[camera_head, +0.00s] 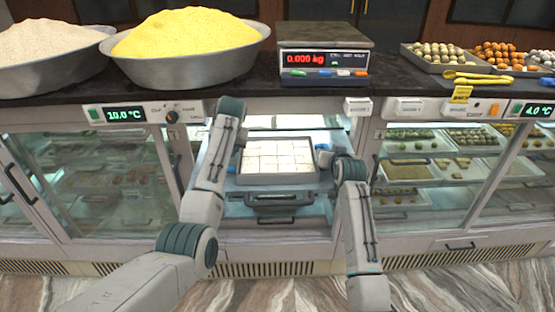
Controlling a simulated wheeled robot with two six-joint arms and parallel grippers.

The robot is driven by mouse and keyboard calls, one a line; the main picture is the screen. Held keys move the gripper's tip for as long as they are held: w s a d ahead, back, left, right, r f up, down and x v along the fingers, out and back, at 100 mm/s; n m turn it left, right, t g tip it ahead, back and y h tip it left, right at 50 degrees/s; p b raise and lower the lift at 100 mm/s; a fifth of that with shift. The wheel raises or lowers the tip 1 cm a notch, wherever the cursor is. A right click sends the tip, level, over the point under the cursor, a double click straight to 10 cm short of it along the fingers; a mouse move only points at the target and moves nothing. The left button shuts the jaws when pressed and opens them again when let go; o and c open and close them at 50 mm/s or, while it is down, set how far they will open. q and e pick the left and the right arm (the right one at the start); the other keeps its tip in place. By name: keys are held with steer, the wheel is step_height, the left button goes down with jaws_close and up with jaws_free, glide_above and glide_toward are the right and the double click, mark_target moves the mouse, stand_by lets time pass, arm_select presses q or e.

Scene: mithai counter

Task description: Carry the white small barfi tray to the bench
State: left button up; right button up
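The small tray (278,180) is a grey metal tray with white barfi (277,156) cut in squares. It is level, in front of the middle opening of the counter, between my two arms. My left gripper (238,147) is at the tray's left edge, largely hidden behind my own wrist. My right gripper (324,157) is at the tray's right edge, partly hidden by my wrist. The fingers are too small and covered to show whether they are closed on the rims. I cannot tell whether the tray rests on the shelf below or hangs between the grippers.
A dark counter top (230,96) runs above, with a yellow-filled bowl (187,68), a scale (322,62) reading 0.000 kg and sweet trays (436,62). Glass cases stand left (100,180) and right (440,165). A drawer-like unit (277,200) is below the tray. The marble floor in front is clear.

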arm_select(q)
steer(key=shift+c, duration=0.4)
arm_select(e)
steer(key=shift+c, duration=0.4)
arm_select(q)
steer(key=c, duration=0.4)
arm_select(e)
steer(key=c, duration=0.3)
arm_select(q)
jaws_close()
arm_select(e)
jaws_close()
arm_select(q)
steer(key=shift+w+r, duration=0.1)
steer(key=shift+r, duration=0.15)
arm_select(e)
steer(key=shift+r, duration=0.25)
